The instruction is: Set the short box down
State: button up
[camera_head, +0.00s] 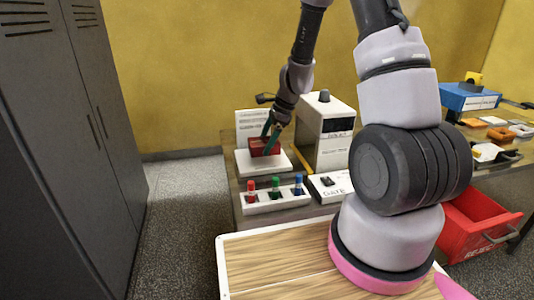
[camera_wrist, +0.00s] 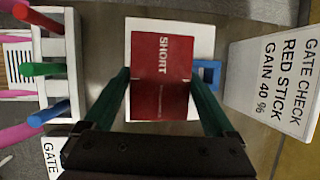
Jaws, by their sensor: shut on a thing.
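The short box (camera_wrist: 160,75) is red and reads "SHORT" in the wrist view. It sits between the green fingers of my gripper (camera_wrist: 159,80), which are shut on its two sides. In the head view, the box (camera_head: 262,147) shows at the tips of my gripper (camera_head: 271,130), over a white plate (camera_head: 246,166). The plate (camera_wrist: 200,38) also shows behind the box in the wrist view. I cannot tell whether the underside of the box touches the plate.
A holder (camera_head: 268,204) with red, green and blue sticks stands in front of the plate. A white machine (camera_head: 322,140) is close on the right. A card (camera_wrist: 285,75) reads "GATE CHECK RED STICK GAIN 40 %". A red bin (camera_head: 478,225) is at right, grey lockers (camera_head: 75,130) at left.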

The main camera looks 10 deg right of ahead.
jog(key=shift+f, duration=2.05)
jog(key=shift+f, duration=0.1)
jog(key=o, duration=1.2)
jog(key=v, duration=1.1)
jog(key=shift+r, duration=0.3)
jog(key=s+r+n+t+h, duration=0.1)
jog(key=s+r+n+t, duration=0.1)
jog(key=s+r+n, duration=0.2)
jog(key=s+d+r+n+t, duration=0.1)
jog(key=s+r+n, duration=0.4)
jog(key=s+r, duration=0.5)
jog(key=s+r+n+t+h, duration=0.1)
jog(key=s+r+n, duration=0.4)
jog(key=r, duration=0.7)
jog(key=shift+s+d+t+h, duration=0.2)
jog(key=shift+s+t+h, duration=0.1)
jog(key=shift+s+t, duration=0.6)
